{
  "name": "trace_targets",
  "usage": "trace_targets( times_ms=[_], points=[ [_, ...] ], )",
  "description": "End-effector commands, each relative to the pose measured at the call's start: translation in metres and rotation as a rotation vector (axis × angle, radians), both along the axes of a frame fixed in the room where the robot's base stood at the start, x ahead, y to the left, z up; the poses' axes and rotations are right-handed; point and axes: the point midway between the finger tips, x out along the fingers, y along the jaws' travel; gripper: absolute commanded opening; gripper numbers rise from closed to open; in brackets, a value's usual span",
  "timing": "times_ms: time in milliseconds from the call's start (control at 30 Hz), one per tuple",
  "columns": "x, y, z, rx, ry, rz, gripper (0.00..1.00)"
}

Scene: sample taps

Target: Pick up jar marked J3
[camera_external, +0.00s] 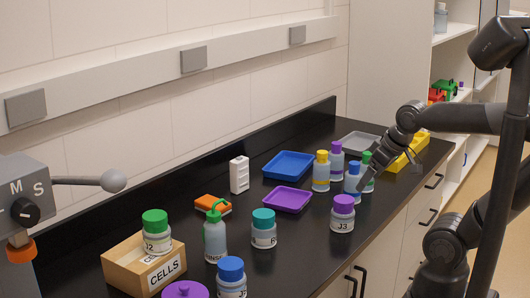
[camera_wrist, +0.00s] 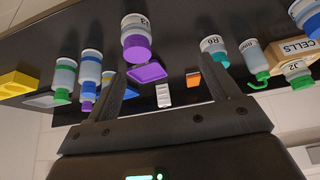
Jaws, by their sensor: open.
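The jar marked J3 (camera_external: 342,215) has a purple lid and a pale body, and stands upright near the front edge of the black bench. In the wrist view, which is upside down, the purple-lidded jar (camera_wrist: 136,40) is at the top, left of centre, beyond the fingertips; its label is partly cut off. My gripper (camera_external: 374,165) is above the bench, behind and right of the jar in the external view, near the bottles. In the wrist view my gripper (camera_wrist: 163,68) has its two fingers wide apart, with nothing held between them.
Several bottles (camera_external: 321,172) stand close to my gripper. A teal-lidded jar (camera_external: 264,230), green squeeze bottle (camera_external: 215,238) and blue-lidded jar (camera_external: 231,279) stand left of J3. A purple tray (camera_external: 288,200) lies behind it.

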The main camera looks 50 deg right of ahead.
Motion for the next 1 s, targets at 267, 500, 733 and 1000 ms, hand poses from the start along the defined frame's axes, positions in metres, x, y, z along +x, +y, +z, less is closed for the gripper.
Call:
trace_targets(
  times_ms=[267,500,733,1000],
  points=[
    [0.000,0.000,0.000,0.000,0.000,0.000,0.84],
    [0.012,-0.006,0.000,0.013,0.056,-0.039,0.84],
    [0.051,-0.027,-0.007,0.050,0.219,-0.163,0.84],
    [0.093,-0.056,-0.026,0.084,0.402,-0.314,0.84]
  ],
)
